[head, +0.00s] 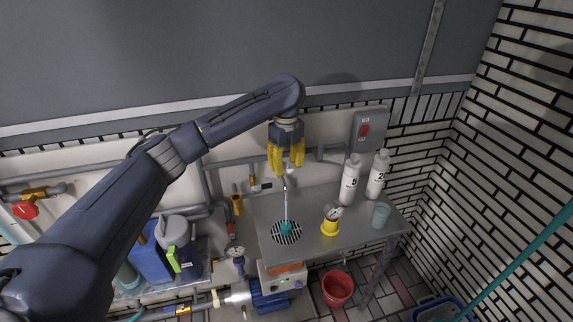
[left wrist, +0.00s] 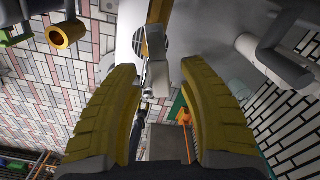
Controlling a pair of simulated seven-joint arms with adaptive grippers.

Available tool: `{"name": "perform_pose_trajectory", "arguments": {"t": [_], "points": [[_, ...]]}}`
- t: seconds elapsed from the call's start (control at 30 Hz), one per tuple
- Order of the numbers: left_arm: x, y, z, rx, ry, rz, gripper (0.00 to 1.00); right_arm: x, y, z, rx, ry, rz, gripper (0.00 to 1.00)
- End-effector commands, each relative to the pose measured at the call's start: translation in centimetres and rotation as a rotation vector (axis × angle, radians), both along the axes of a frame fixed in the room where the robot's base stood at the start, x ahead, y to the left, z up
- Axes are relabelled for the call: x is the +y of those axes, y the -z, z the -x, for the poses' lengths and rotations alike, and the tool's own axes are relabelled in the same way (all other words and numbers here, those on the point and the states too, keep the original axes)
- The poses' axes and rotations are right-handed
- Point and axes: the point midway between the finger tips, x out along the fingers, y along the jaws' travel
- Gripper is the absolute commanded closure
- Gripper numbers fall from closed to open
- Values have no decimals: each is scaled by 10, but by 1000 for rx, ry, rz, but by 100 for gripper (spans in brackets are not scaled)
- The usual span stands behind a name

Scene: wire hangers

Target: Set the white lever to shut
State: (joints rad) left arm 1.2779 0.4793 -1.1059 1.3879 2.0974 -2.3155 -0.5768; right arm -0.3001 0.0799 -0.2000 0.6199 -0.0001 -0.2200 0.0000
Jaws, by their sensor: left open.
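My left gripper (head: 286,167) has yellow fingers pointing down and is open, in front of the wall above the back of the grey table. In the left wrist view, a white piece (left wrist: 158,76) that looks like the lever shows between the open fingertips (left wrist: 160,70), below a brass-coloured bar. I cannot tell whether the fingers touch it. My right gripper is not in view.
The grey table (head: 265,210) holds a drain grate with a teal thing and thin rod, a yellow-based gauge (head: 331,217), two white bottles (head: 350,182) and a grey-green cup (head: 380,214). A switch box (head: 367,130) and pipes line the wall. A red bucket (head: 337,288) stands below.

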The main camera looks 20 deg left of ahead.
Motion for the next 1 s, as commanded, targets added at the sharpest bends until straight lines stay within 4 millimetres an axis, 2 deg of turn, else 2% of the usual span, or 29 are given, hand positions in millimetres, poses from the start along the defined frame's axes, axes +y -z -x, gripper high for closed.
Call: {"name": "perform_pose_trajectory", "arguments": {"t": [0.2,0.57,1.0], "points": [[0,0,0,0,0,0,58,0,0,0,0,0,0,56],[0,0,0,0,0,0,100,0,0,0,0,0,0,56],[-4,0,-1,1,-5,-1,100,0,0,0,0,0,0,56]]}}
